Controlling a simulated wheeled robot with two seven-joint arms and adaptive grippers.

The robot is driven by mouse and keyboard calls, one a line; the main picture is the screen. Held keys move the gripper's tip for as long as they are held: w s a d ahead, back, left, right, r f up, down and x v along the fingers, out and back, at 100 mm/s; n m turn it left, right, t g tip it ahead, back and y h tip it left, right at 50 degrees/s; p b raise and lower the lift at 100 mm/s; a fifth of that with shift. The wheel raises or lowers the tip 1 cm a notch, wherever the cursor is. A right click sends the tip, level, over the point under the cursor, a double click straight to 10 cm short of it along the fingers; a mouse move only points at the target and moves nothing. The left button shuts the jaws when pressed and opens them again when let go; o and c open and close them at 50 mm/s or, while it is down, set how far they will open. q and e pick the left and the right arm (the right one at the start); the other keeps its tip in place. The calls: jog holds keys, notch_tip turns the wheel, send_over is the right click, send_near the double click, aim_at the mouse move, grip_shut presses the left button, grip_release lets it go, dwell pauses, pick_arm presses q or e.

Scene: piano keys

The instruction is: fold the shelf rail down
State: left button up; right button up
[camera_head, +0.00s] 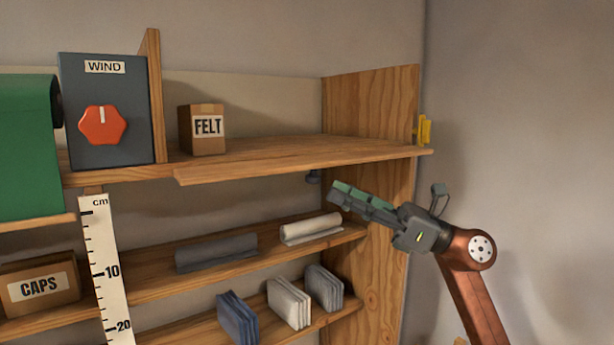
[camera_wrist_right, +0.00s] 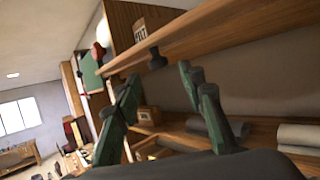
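The shelf rail (camera_head: 300,165) is a long wooden board along the front edge of the upper shelf. It lies about flat, level with the shelf, its left end jutting out. A yellow latch-like piece (camera_head: 424,131) sits at the right end of the shelf. A small dark knob (camera_head: 314,177) is under the board; it also shows in the right wrist view (camera_wrist_right: 157,58). My right gripper (camera_head: 338,193) is just below the board near its right part, apart from it. In the wrist view its fingers (camera_wrist_right: 158,88) are spread with nothing between them. My left gripper is not in view.
A FELT box (camera_head: 205,130) and a WIND box with a red knob (camera_head: 103,125) stand on the upper shelf. Lower shelves hold rolls (camera_head: 311,228) and folded cloths (camera_head: 289,304). A cm ruler (camera_head: 105,270) hangs at left. The right side wall (camera_head: 510,140) is bare.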

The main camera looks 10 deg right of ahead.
aim_at(318, 182)
jog(key=p+x, duration=0.2)
jog(key=x, duration=0.3)
jog(key=shift+a+r, duration=0.25)
jog(key=shift+w+a+r+p, duration=0.1)
jog(key=shift+w+a+p, duration=0.25)
jog(key=shift+a, duration=0.1)
jog(key=shift+c, duration=0.5)
grip_shut()
